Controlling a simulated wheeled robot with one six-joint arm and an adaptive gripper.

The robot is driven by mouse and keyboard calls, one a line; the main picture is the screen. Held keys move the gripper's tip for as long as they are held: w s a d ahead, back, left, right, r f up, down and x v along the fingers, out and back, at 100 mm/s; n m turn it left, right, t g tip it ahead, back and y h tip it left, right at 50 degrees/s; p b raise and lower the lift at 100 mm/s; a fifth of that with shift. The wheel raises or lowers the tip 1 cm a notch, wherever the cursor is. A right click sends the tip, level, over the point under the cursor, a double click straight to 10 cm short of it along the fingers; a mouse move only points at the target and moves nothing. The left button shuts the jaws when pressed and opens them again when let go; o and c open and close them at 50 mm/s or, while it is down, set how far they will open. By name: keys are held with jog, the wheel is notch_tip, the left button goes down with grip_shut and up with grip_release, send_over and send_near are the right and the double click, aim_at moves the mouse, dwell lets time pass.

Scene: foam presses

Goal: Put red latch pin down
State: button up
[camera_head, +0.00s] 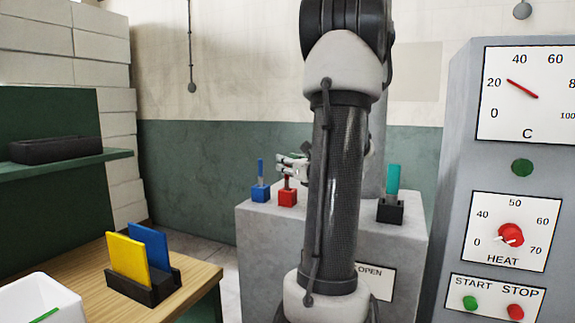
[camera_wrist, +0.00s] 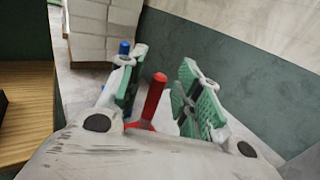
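The red latch pin (camera_wrist: 155,96) stands between the two fingers of my gripper (camera_wrist: 160,85) in the wrist view. Gaps show on both sides of it, so the fingers are open and not closed on it. In the head view my gripper (camera_head: 291,165) is just above a red block (camera_head: 288,198) on the grey pedestal (camera_head: 270,240). The pin rises from this block, with its top partly hidden by the fingers. My arm hides the middle of the pedestal.
A blue pin in a blue block (camera_head: 260,194) stands close left of the red block. A teal pin (camera_head: 393,178) stands in a black block (camera_head: 390,211) at the right. A control panel (camera_head: 455,200) is further right; a wooden bench (camera_head: 195,300) is at left.

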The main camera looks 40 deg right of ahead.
jog(key=s+a, duration=0.2)
jog(key=s, duration=0.9)
jog(key=a+f+n+g+y, duration=0.25)
jog(key=a+n, duration=0.25)
jog(key=a, duration=0.3)
jog(key=s+a+f+n+g+y, duration=0.1)
jog(key=a+f+n+g+y, duration=0.2)
jog(key=a+n, duration=0.45)
jog(key=a+f+n+g+y, duration=0.15)
jog(key=a+n+y, duration=0.25)
jog(key=a, duration=0.6)
jog(key=s+a+f+n+g+h, duration=0.25)
jog(key=s+n+g, duration=0.55)
jog(key=n, duration=0.4)
jog(key=d+n+h, duration=0.1)
jog(key=n, duration=0.2)
jog(key=s+d+r+n+t+h, duration=0.1)
jog(key=n, duration=0.2)
jog(key=d+r+n+h, duration=0.1)
jog(key=n, duration=0.2)
jog(key=shift+s+d+r+n+t+h, duration=0.1)
jog(key=shift+s+r+n+t+h, duration=0.05)
jog(key=shift+s+n+t+h, duration=0.2)
jog(key=shift+w, duration=0.1)
